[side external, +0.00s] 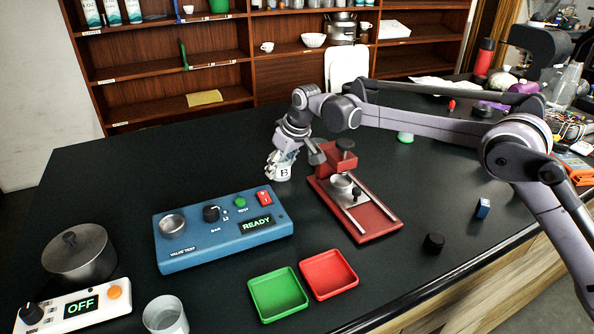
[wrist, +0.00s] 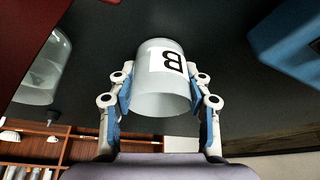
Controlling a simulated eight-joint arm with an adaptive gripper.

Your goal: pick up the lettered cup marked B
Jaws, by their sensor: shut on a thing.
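The cup marked B (side external: 284,172) is whitish and translucent, with a black letter B on a white label. My gripper (side external: 277,160) is shut on it, left of the red press stand in the side view. In the wrist view the cup (wrist: 163,85) sits between the two blue-padded fingers of my gripper (wrist: 160,98), one on each side, with its label showing upside down. I cannot tell whether its base touches the table.
A blue test console (side external: 222,227) reading READY lies in front of the cup. A red press stand (side external: 368,210) is close to its right. Green (side external: 278,293) and red (side external: 328,273) trays lie at the front. Another clear cup (wrist: 45,75) shows in the wrist view.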

